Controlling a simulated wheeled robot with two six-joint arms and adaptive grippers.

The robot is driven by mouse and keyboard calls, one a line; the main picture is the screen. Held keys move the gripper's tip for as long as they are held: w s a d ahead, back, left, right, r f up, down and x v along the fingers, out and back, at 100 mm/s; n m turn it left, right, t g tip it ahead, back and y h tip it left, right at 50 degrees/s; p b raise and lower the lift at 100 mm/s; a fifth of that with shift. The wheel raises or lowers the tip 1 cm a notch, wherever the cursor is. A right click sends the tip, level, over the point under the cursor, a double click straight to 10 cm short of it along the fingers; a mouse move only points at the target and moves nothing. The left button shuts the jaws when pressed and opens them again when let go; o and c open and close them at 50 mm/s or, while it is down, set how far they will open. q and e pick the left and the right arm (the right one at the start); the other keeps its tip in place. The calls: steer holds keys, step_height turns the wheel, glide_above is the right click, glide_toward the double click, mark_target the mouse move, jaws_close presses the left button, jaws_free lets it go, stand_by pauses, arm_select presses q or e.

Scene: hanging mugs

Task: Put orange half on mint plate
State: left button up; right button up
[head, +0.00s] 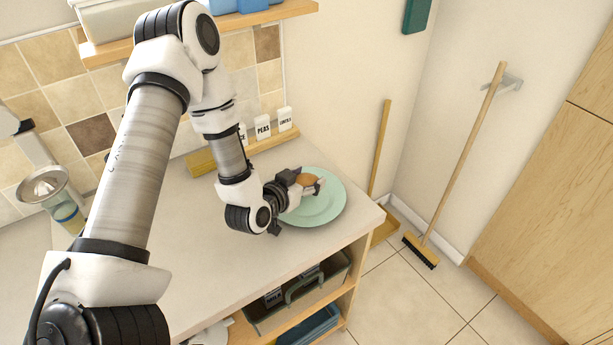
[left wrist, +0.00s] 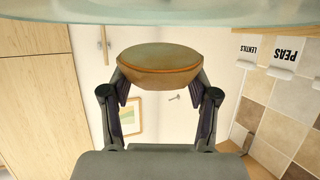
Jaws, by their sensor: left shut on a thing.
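The mint plate (head: 322,208) lies on the counter near its right end, and its pale edge crosses the top of the left wrist view (left wrist: 160,10). My left gripper (head: 305,184) is over the plate. It is shut on the orange half (head: 308,180), a rounded orange-brown piece. The left wrist view shows the orange half (left wrist: 160,66) between both fingertips. It is close to the plate, but I cannot tell whether it touches it. My right gripper is not in view.
Labelled containers (head: 263,127) stand on a wooden ledge behind the plate. A shelf with a grey caddy (head: 295,288) is under the counter. A broom (head: 462,165) leans on the wall at right. The counter (head: 225,285) in front is clear.

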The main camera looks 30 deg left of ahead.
arm_select(q)
steer(key=shift+f, duration=0.5)
steer(key=shift+r, duration=0.1)
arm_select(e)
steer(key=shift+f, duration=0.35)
arm_select(q)
steer(key=o, duration=1.5)
step_height(320, 180, up, 10)
steer(key=shift+s+r, duration=0.1)
